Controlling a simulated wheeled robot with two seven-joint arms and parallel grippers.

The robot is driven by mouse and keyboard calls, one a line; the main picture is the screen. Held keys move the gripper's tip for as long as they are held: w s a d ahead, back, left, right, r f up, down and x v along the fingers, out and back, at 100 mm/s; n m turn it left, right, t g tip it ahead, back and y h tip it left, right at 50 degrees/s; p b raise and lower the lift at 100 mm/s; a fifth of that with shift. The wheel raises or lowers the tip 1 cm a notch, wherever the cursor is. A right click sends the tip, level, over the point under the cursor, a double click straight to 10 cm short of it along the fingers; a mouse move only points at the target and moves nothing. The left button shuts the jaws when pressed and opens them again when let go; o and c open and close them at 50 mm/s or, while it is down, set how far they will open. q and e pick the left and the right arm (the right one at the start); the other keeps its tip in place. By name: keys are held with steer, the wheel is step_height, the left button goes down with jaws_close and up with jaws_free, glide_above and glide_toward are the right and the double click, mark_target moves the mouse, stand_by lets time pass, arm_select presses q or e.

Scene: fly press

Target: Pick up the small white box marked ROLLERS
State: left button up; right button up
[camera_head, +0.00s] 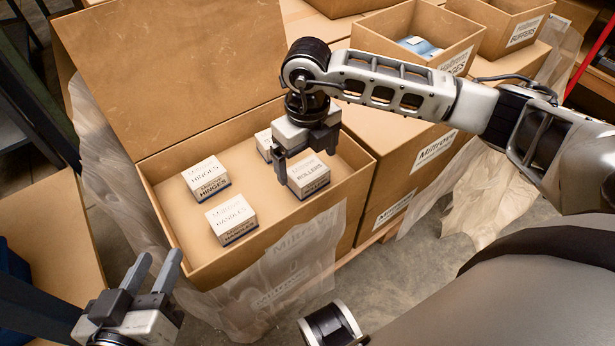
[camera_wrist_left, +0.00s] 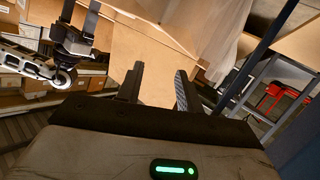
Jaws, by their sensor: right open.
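The small white box marked ROLLERS (camera_head: 308,178) sits inside the large open cardboard box (camera_head: 165,215), near its right side. My right gripper (camera_head: 305,163) is open and points down at the ROLLERS box. One finger overlaps the box's left edge in the head view, and the other shows behind its upper right. I cannot tell whether the fingers reach down beside it or hover above. The gripper hides part of its top. My left gripper (camera_head: 158,266) is open and empty at the lower left, outside the cardboard box; its fingers also show in the left wrist view (camera_wrist_left: 160,85).
White boxes marked HINGES (camera_head: 207,178) and HANDLES (camera_head: 231,217) stand left of the ROLLERS box. Another small white box (camera_head: 263,141) is partly hidden behind my right gripper. The raised flap (camera_head: 170,70) stands behind. More cardboard boxes (camera_head: 520,30) stand at upper right.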

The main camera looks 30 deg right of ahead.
mark_target(307, 169)
steer(key=f+b, duration=0.1)
steer(key=f, duration=0.3)
steer(key=shift+w+d+b, duration=0.15)
steer(key=shift+w+b, duration=0.05)
steer(key=shift+b, duration=0.15)
steer(key=shift+f, duration=0.5)
arm_select(q)
steer(key=shift+w+d+r+n+t+h, duration=0.25)
steer(key=shift+d+r+n+t+h, duration=0.1)
steer(key=shift+r+h, duration=0.2)
arm_select(e)
steer(key=shift+c, duration=0.3)
steer(key=shift+w, duration=0.1)
steer(key=c, duration=1.2)
arm_select(q)
steer(key=shift+f, duration=0.1)
arm_select(e)
steer(key=shift+r, duration=0.2)
